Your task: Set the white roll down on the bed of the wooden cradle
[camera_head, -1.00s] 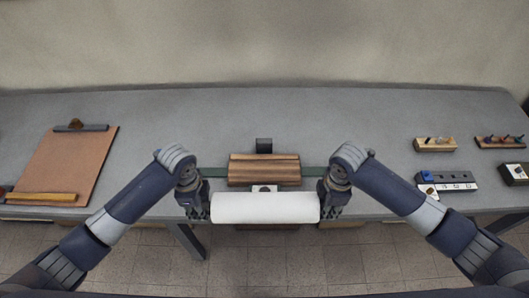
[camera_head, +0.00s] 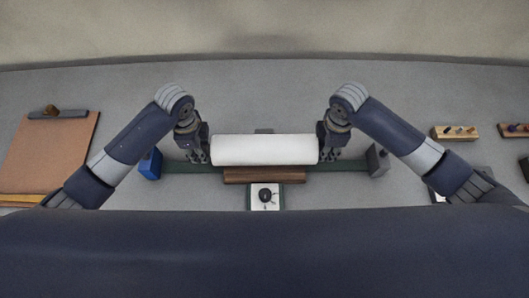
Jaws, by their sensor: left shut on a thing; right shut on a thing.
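The white roll (camera_head: 264,150) is held level between my two grippers, one at each end. My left gripper (camera_head: 206,152) is shut on its left end and my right gripper (camera_head: 322,152) on its right end. The roll is over the wooden cradle (camera_head: 264,175) and hides most of it; only the cradle's near brown edge shows below the roll. I cannot tell whether the roll touches the cradle bed.
A green bar runs out from both sides of the cradle to a blue block (camera_head: 150,163) and a grey block (camera_head: 377,160). A white box with a black knob (camera_head: 265,196) stands in front. A clipboard (camera_head: 48,150) lies left; a pegged wooden block (camera_head: 455,132) lies right.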

